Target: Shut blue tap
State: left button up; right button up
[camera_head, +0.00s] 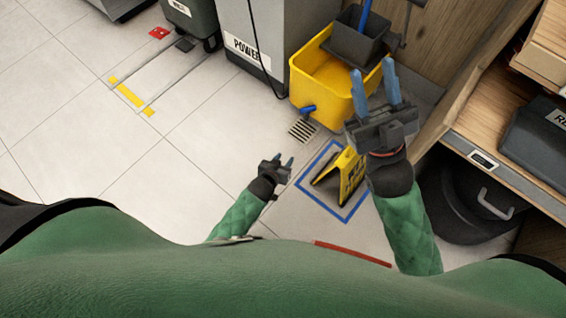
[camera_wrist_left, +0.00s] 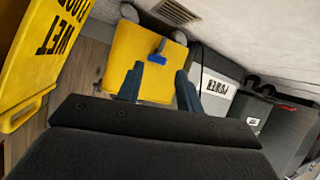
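The blue tap (camera_head: 308,109) sticks out low on the front of the yellow mop bucket (camera_head: 309,76). In the left wrist view the blue tap (camera_wrist_left: 157,60) shows against the yellow bucket (camera_wrist_left: 120,62), ahead of my fingers and between their lines. My left gripper (camera_head: 283,160) is open and empty, short of the tap, with floor between them. Its two fingers (camera_wrist_left: 159,88) stand apart in the wrist view. My right gripper (camera_head: 391,78) is open and empty, raised, and covers part of the bucket's right side.
A floor drain (camera_head: 301,130) lies below the tap. A yellow wet-floor sign (camera_head: 350,178) stands inside a blue floor square (camera_head: 309,186), right of my left gripper. A grey POWER cabinet (camera_head: 256,40) stands left of the bucket. A wooden shelf (camera_head: 470,140) is at right. Floor at left is mostly clear.

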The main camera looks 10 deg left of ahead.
pick_arm(q)
jog(key=shift+s+d+f, duration=0.1)
jog(key=shift+s+f, duration=0.1)
jog(key=shift+s, duration=0.8)
